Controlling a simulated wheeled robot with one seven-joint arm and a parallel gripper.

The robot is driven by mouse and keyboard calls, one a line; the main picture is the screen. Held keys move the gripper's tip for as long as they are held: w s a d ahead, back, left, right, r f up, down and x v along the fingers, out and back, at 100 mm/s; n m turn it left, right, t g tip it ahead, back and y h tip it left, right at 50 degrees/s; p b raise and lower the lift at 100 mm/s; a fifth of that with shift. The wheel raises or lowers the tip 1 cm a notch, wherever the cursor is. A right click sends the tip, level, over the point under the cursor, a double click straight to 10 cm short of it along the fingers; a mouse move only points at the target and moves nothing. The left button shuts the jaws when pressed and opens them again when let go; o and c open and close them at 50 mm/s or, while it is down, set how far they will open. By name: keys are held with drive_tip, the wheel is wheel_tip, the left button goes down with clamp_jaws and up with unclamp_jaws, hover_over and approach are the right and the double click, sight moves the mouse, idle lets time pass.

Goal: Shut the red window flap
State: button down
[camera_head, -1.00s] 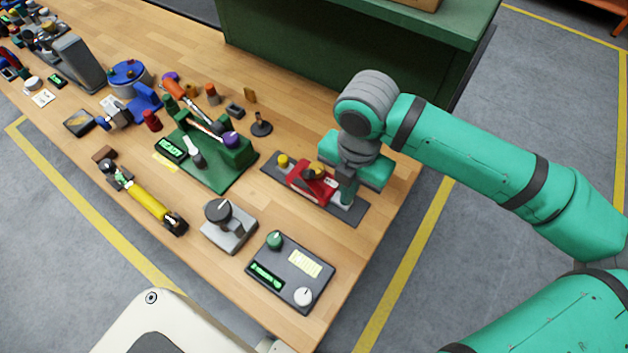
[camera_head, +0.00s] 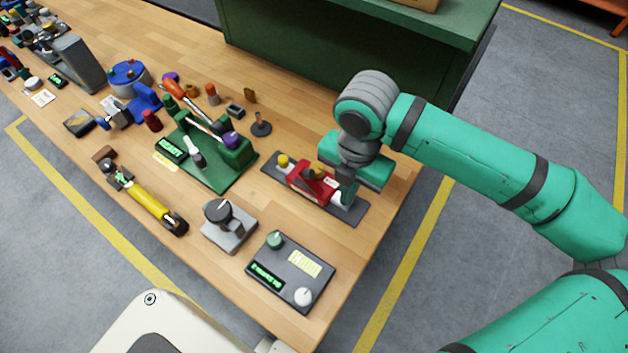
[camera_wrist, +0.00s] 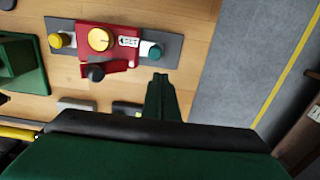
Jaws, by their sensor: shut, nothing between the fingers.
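The red unit (camera_wrist: 84,35) is mounted on a dark grey plate (camera_wrist: 170,50). It carries a yellow dial (camera_wrist: 99,39), a "SET" label and a black knob (camera_wrist: 96,72). A red flat piece (camera_wrist: 119,66), probably the window flap, stands out at its lower edge beside the black knob. How far it is open is not clear. The red unit also shows in the head view (camera_head: 305,180), partly hidden by my arm. My gripper (camera_wrist: 160,82) is shut and empty, just right of and below the red piece in the wrist view, apart from it in the picture.
A yellow knob (camera_wrist: 56,40) and a teal knob (camera_wrist: 152,50) flank the red unit. A grey control box (camera_head: 290,272), a grey dial block (camera_head: 229,226) and a green fixture (camera_head: 208,155) stand nearby. The table's right edge is close to the plate.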

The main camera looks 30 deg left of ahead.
sight(306, 170)
drive_tip(key=shift+f, duration=0.2)
drive_tip(key=shift+f, duration=1.5)
drive_tip(key=shift+w+a, duration=0.15)
drive_tip(key=shift+a, duration=2.15)
drive_tip(key=shift+a, duration=0.35)
drive_tip(key=shift+a, duration=2.75)
